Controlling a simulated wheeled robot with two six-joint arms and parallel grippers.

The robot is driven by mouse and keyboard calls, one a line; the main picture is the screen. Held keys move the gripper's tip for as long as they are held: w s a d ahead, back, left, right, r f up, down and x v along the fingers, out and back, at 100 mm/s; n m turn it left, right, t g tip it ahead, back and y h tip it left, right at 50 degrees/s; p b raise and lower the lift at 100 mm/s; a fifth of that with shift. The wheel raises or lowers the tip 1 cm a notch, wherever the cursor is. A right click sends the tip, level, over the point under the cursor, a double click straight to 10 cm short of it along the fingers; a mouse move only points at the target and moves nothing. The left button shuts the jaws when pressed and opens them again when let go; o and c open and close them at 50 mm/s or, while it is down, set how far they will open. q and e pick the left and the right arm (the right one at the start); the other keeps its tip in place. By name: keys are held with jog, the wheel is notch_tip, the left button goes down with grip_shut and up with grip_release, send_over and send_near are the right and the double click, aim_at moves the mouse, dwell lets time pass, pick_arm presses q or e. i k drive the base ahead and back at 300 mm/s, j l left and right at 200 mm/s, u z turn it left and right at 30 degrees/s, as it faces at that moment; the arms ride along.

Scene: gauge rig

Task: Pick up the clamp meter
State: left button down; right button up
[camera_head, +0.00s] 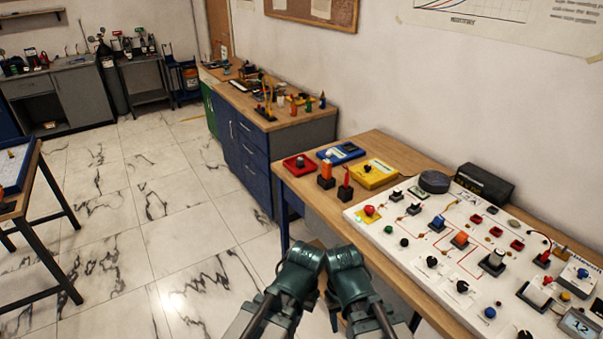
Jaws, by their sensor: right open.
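I cannot pick out the clamp meter with certainty. A yellow meter-like box (373,174) and a blue one with a pale face (341,152) lie at the far left part of the right-hand bench (305,195). A small orange-and-black device (326,176) and a red-and-black one (345,187) stand in front of them. My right gripper (345,258) is open, low in the picture, before the bench's near edge and apart from these things. My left gripper (304,256) is close beside it on the left; its fingers do not show clearly.
A white panel (378,235) with knobs, buttons and sockets covers much of the bench. A blue cabinet (245,150) stands behind; a table (22,197) is at left. The tiled floor between is clear.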

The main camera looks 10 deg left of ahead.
aim_at(327, 167)
jog(key=i+j+z, duration=0.6)
jog(key=j, duration=0.3)
jog(key=i+j+z, duration=0.2)
jog(key=j, duration=0.15)
jog(key=i+j+z, duration=0.2)
jog(key=j, duration=0.15)
jog(key=k, duration=0.05)
